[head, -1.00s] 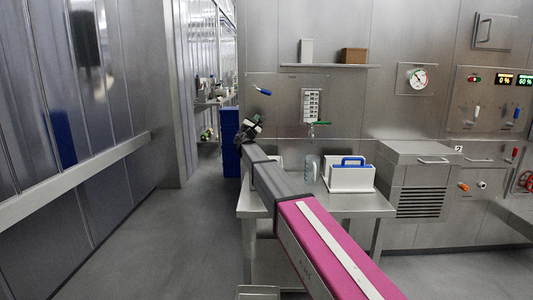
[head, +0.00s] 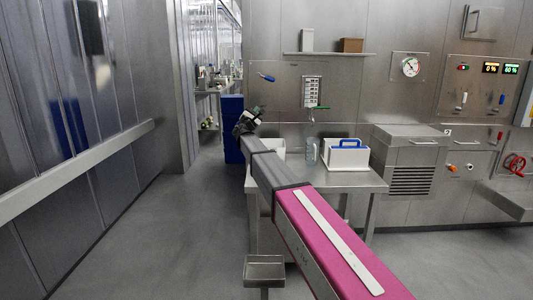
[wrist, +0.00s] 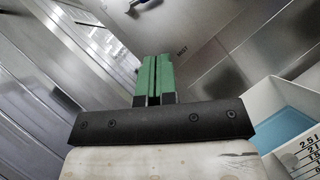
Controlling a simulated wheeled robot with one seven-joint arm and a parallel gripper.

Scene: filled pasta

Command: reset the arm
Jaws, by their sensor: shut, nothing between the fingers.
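My gripper (head: 257,110) is at the far end of my outstretched grey and pink arm, raised above the left side of the steel table in the head view. In the wrist view its two green fingers (wrist: 154,76) are pressed together with nothing between them. A steel wall panel fills much of the view beyond the fingers. The gripper is small and partly turned away in the head view.
A steel table (head: 352,181) holds a clear jug (head: 311,152) and a white caddy (head: 348,159) with a blue handle. A wall shelf (head: 330,54) carries two boxes. A small steel stand (head: 264,270) is at the front. Open floor (head: 170,230) lies to the left.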

